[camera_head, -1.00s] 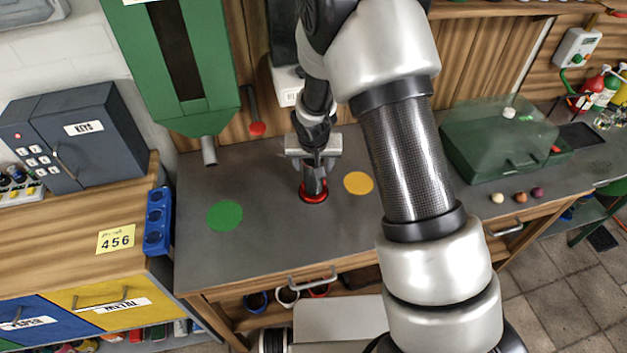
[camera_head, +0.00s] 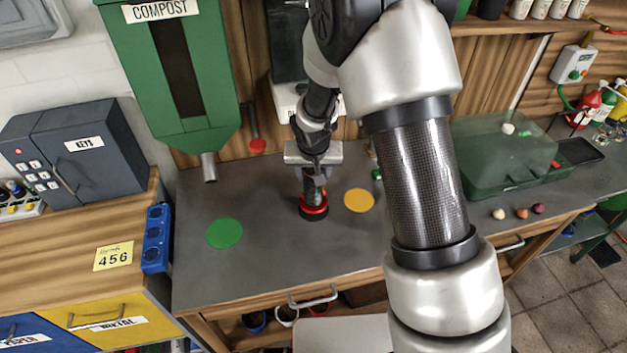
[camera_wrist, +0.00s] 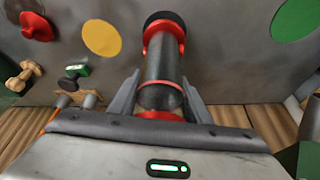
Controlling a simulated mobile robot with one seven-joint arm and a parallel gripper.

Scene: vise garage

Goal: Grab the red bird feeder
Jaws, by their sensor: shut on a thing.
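The red bird feeder (camera_head: 314,204) is a dark, see-through cylinder with red rings and a black end. It stands nearly upright over the grey worktop, between the green and yellow discs. My gripper (camera_head: 314,178) comes down on it from above, and its fingers hide part of the tube. In the wrist view the feeder (camera_wrist: 165,60) lies between the two grey fingers of my gripper (camera_wrist: 160,85), which is shut on its tube. I cannot tell for sure whether its black end touches the worktop.
A green disc (camera_head: 224,233) and a yellow disc (camera_head: 359,200) mark the worktop (camera_head: 260,260). A green compost bin (camera_head: 208,120) hangs behind on the left. A green clear-lidded box (camera_head: 500,155) and several small balls (camera_head: 521,213) are at right. The front of the worktop is clear.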

